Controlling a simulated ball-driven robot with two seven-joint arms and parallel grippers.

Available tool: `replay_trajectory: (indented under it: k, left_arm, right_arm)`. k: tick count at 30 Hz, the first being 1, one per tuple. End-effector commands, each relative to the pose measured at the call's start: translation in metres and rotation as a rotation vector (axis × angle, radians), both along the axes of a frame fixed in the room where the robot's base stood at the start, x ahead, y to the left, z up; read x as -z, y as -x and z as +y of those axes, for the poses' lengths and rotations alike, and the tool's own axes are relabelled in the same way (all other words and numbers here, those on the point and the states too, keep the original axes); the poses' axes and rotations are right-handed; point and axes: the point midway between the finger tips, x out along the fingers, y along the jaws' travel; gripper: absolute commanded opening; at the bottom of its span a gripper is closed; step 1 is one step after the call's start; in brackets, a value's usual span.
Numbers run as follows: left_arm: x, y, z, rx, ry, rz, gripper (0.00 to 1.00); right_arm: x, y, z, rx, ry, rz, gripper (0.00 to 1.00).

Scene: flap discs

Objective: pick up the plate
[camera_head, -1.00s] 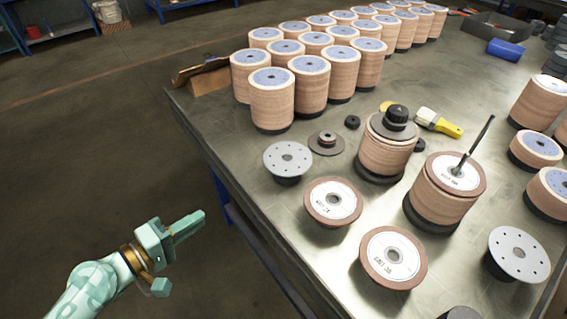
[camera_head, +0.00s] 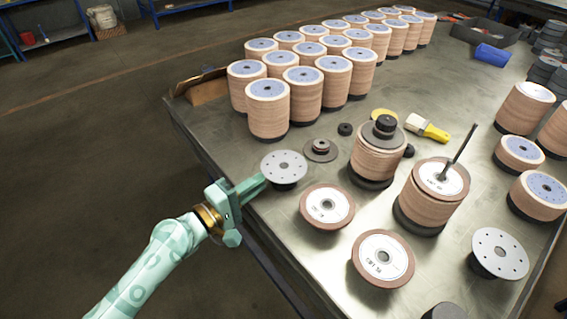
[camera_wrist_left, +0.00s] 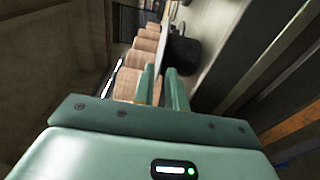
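A round grey metal plate (camera_head: 284,166) with small holes lies on a dark base at the table's left edge. A similar holed plate (camera_head: 499,252) lies at the right front. My left gripper (camera_head: 260,184) comes in from the left, with its fingertips just beside the near-left rim of the left plate. Whether they touch it I cannot tell. In the left wrist view the two green fingers (camera_wrist_left: 161,78) stand apart with a narrow gap, and I see nothing held between them. A dark round shape (camera_wrist_left: 183,50) shows just beyond the fingertips. My right gripper is out of view.
Two brown-rimmed discs (camera_head: 327,205) (camera_head: 383,257) lie near the left plate. Disc stacks (camera_head: 378,152) (camera_head: 431,195) stand right of it, one with an upright rod. Rows of stacks (camera_head: 268,110) fill the back. A yellow brush (camera_head: 428,128) lies behind.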

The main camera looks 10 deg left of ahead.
Motion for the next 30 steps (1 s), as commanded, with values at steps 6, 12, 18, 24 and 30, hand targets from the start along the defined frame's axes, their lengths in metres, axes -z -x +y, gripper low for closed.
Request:
replay_trajectory:
  k: [6,12,18,24,30]
  left_arm:
    - [0.000,-0.018,-0.016,0.000,-0.001,0.000,0.14]
    - [0.001,-0.019,-0.016,0.000,-0.001,0.000,0.14]
    - [0.001,-0.018,-0.016,0.000,-0.001,0.000,0.00]
    - [0.000,-0.018,-0.016,0.000,-0.001,0.001,0.00]
    - [-0.015,-0.018,-0.015,-0.001,-0.001,-0.003,0.00]
  right_arm:
    - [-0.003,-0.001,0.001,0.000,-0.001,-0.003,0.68]
    - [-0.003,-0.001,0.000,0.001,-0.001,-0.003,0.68]
    - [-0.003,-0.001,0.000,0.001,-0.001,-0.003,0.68]
    - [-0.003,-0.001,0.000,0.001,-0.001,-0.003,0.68]
    - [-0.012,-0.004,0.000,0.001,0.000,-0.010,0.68]
